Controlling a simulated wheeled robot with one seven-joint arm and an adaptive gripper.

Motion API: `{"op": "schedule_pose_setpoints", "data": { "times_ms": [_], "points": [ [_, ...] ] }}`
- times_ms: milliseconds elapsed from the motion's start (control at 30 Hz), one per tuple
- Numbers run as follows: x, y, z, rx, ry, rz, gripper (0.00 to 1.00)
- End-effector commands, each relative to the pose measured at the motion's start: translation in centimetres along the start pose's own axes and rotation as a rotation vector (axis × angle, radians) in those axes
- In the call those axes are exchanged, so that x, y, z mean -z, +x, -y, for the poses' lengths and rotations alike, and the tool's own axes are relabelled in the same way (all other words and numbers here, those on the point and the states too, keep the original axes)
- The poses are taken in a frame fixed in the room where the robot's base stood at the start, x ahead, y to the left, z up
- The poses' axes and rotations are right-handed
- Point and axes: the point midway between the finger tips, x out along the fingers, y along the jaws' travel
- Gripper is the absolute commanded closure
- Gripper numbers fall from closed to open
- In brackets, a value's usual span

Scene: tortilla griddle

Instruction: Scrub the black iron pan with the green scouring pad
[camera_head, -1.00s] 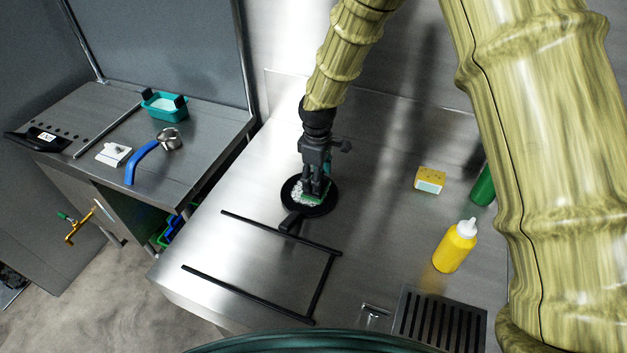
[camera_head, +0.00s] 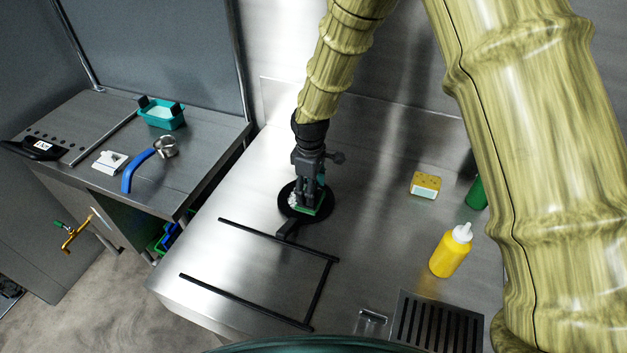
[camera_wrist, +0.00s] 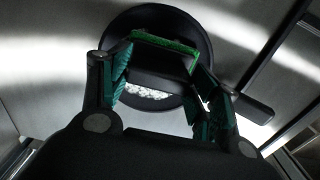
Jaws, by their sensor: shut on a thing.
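The black iron pan (camera_head: 326,208) lies on the steel griddle surface, with its handle toward the front; its round rim also shows in the wrist view (camera_wrist: 196,32). My gripper (camera_head: 307,198) points down over the pan and is shut on the green scouring pad (camera_head: 307,210). In the wrist view the pad's green edge (camera_wrist: 165,43) shows beyond a dark block between my fingers. The pad is down at the pan's inner surface; exact contact is hidden. White residue (camera_head: 293,200) shows at the pan's left side and in the wrist view (camera_wrist: 147,91).
A yellow sponge (camera_head: 426,183), a yellow bottle (camera_head: 451,251) and a green bottle (camera_head: 477,191) stand to the right. A black rail frame (camera_head: 322,290) and a slotted drain (camera_head: 437,322) lie in front. The left side table (camera_head: 190,165) holds a teal tub (camera_head: 163,117).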

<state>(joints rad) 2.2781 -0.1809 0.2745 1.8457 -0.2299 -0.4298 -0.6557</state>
Motion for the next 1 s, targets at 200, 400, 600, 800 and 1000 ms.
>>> {"op": "schedule_pose_setpoints", "data": {
  "times_ms": [200, 400, 600, 800, 1000],
  "points": [
    [-0.1, 0.0, 1.9, 0.004, -0.002, 0.004, 0.64],
    [-0.1, 0.1, 2.1, 0.002, -0.001, 0.002, 0.64],
    [-0.1, 0.0, 1.8, 0.002, 0.000, 0.001, 0.64],
    [0.0, -0.2, 0.2, 0.001, 0.001, -0.001, 0.64],
    [0.0, -0.2, -1.5, 0.001, 0.001, 0.000, 0.64]
  ]
}}
